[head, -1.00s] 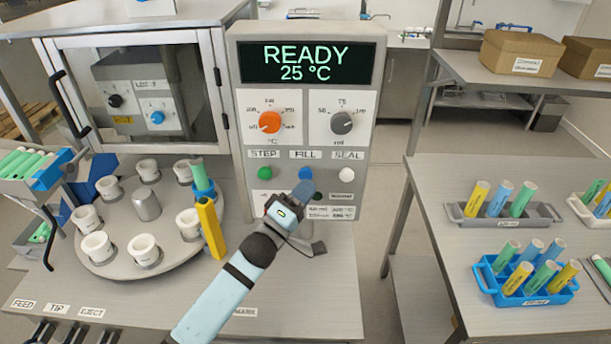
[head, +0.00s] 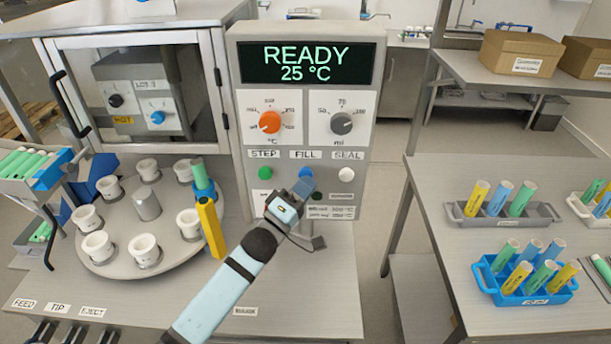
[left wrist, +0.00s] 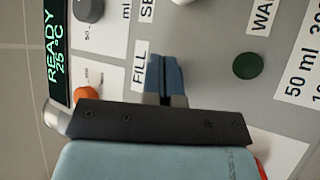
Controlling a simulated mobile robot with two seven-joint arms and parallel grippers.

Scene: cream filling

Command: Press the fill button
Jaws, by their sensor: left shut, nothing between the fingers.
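The control panel (head: 357,131) stands upright, and its display (head: 311,63) reads READY 25 °C. The blue fill button (head: 306,172) sits under the FILL label (head: 305,155), which also shows in the left wrist view (left wrist: 140,66). My left gripper (head: 303,187) is shut and empty, with its tips at the lower edge of the button in the head view. In the left wrist view the shut fingers (left wrist: 165,78) point at the panel beside the FILL label and hide the button. I cannot tell whether they touch it. My right gripper is not in view.
A green STEP button (head: 265,173) and a white SEAL button (head: 346,174) flank the fill button. A table (head: 470,260) with racks of tubes stands to the right.

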